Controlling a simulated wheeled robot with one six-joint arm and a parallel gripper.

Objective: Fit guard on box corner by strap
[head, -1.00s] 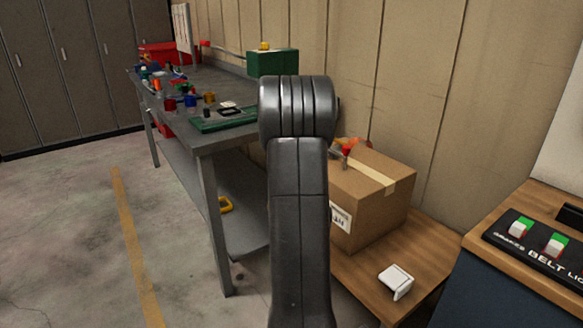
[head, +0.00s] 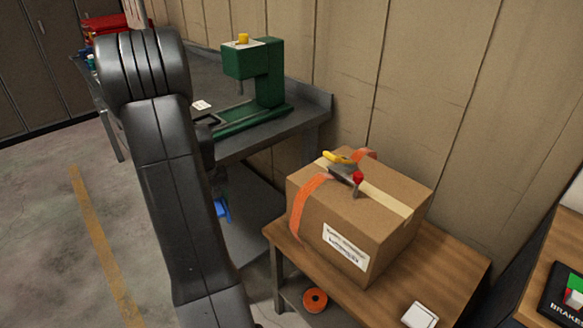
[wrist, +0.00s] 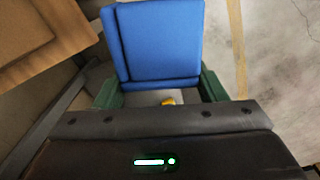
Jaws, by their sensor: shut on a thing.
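A cardboard box (head: 300,217) with tan tape and a white label sits on a small wooden table. An orange strap (head: 308,200) runs over its top and down the near side. A yellow-handled tool with a red part (head: 357,178) lies on top. My gripper (wrist: 160,92), with green fingers, is shut on a blue folded piece (wrist: 155,40), which looks like a corner guard. In the head view the blue piece (head: 222,210) shows beside my arm, left of the box and apart from it. My fingers are mostly hidden there.
A white angled piece (head: 419,315) lies on the wooden table (head: 440,270). An orange roll (head: 315,300) sits below the table. A grey bench (head: 240,150) with a green press (head: 265,85) stands behind. A console (head: 565,285) is at the right. Floor at left is clear.

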